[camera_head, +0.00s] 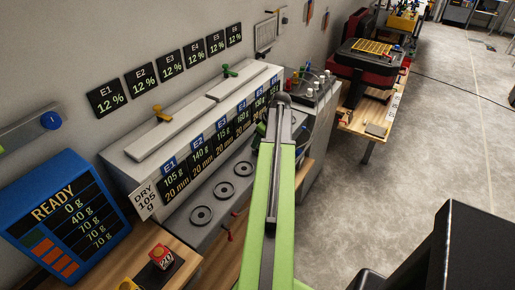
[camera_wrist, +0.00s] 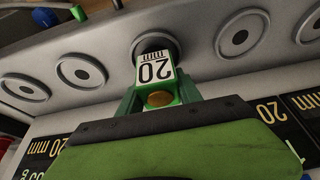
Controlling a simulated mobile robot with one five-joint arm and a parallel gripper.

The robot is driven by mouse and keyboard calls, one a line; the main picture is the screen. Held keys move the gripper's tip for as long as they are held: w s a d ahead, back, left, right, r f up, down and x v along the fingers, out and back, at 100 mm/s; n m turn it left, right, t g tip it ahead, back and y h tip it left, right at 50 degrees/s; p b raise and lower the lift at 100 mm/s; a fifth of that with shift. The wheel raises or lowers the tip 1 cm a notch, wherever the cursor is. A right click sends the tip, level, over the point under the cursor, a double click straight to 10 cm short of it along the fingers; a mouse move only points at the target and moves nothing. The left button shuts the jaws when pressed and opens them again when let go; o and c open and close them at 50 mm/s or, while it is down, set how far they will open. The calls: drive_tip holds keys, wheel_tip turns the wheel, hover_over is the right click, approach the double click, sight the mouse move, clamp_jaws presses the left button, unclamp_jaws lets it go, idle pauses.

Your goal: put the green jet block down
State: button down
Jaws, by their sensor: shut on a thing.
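The green jet block (camera_wrist: 156,72), with a white face marked "20 mm", shows in the wrist view between the fingers of my gripper (camera_wrist: 160,98). My gripper is shut on it. The block's far end is in front of a dark round seat (camera_wrist: 157,43) on the grey ledge; I cannot tell whether it touches the seat. In the head view my arm covers most of the gripper and block, beside the row of black panels.
Several more round seats (camera_head: 201,215) line the grey ledge. A red block (camera_head: 161,255) sits on a dark pad at the lower left, near a blue READY screen (camera_head: 60,215). Yellow (camera_head: 161,113) and green (camera_head: 229,71) handles stand on the cabinet top. Open floor is at right.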

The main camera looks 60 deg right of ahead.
drive_tip(key=shift+f, duration=0.35)
drive_tip(key=c, duration=0.8)
unclamp_jaws()
drive_tip(key=shift+r, duration=0.1)
drive_tip(key=p+v, duration=1.1)
drive_tip(key=v, duration=0.1)
drive_tip(key=shift+r+p, duration=0.2)
drive_tip(key=shift+p, duration=0.1)
